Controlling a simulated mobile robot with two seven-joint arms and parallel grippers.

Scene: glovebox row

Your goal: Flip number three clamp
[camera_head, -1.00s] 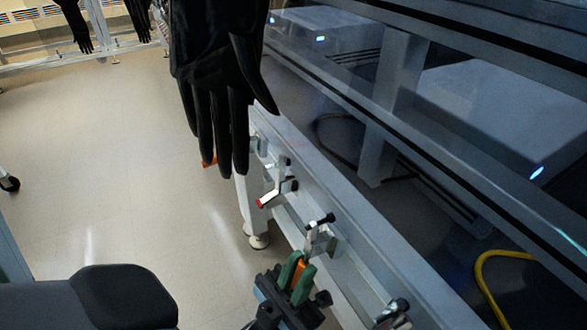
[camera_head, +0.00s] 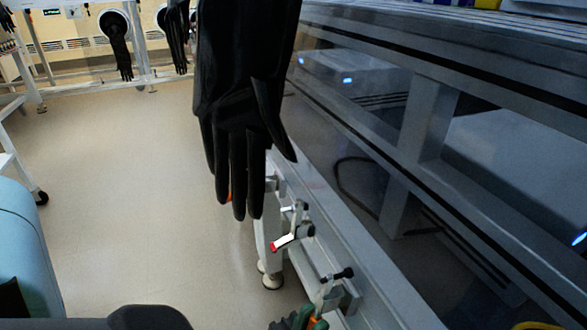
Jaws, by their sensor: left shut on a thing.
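Toggle clamps are mounted along the grey rail (camera_head: 385,280) of the glovebox front. The nearest visible clamp (camera_head: 335,286) has a black-tipped spindle, and its orange handle (camera_head: 313,322) runs down into my left gripper (camera_head: 298,322). The gripper's green fingers are shut on that handle at the bottom edge; most of the gripper is cut off. Another clamp (camera_head: 293,232) with a red-tipped handle is farther along the rail. A bit of orange beside the black glove may belong to one more clamp, mostly hidden. No numbers are readable. My right gripper is out of view.
A large black glove (camera_head: 240,110) hangs over the rail's far end. A table leg with a round foot (camera_head: 271,275) stands below. The floor (camera_head: 140,190) to the left is clear. A light blue rounded thing (camera_head: 28,240) stands at the left edge.

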